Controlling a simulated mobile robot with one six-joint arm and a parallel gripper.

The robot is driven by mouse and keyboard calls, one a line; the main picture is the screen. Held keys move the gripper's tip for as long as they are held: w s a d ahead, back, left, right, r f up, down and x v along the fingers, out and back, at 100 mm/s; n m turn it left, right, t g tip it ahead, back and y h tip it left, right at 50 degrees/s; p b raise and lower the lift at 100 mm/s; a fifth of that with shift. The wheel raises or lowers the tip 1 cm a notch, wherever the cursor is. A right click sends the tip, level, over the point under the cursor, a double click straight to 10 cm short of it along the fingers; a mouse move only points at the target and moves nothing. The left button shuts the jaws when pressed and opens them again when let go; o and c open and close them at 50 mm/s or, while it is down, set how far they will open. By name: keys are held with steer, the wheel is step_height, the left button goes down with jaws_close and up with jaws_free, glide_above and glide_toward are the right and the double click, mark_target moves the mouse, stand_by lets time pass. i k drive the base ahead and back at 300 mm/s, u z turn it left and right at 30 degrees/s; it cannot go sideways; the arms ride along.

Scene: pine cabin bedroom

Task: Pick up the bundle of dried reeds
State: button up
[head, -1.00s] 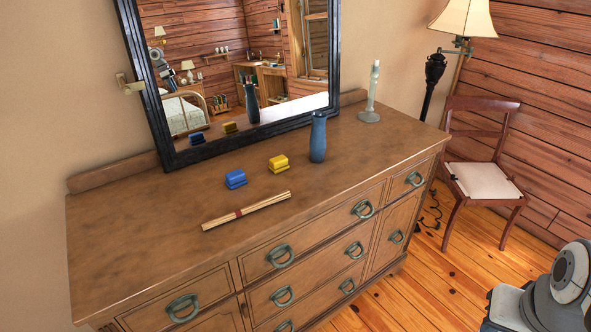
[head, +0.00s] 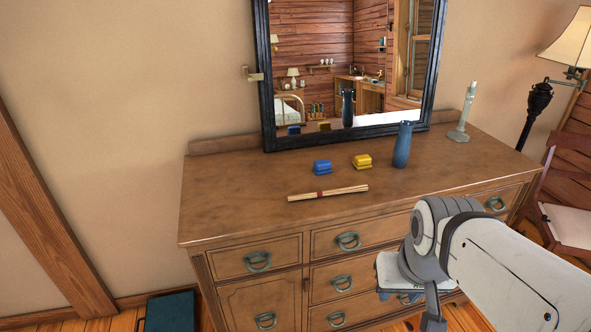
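The bundle of dried reeds (head: 328,193) lies flat on the wooden dresser top (head: 235,195), near its front edge, with a dark red band around it. It is a thin, pale bundle lying roughly left to right. My arm reaches in from the lower right, in front of the dresser and to the right of the bundle. It is apart from the reeds.
A blue vase (head: 402,145) and a pale candlestick (head: 464,115) stand to the right. A mirror (head: 266,80) stands at the back. The dresser top's left part is clear.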

mark_target(319, 194)
steer(key=u, duration=0.05)
steer(key=i, duration=1)
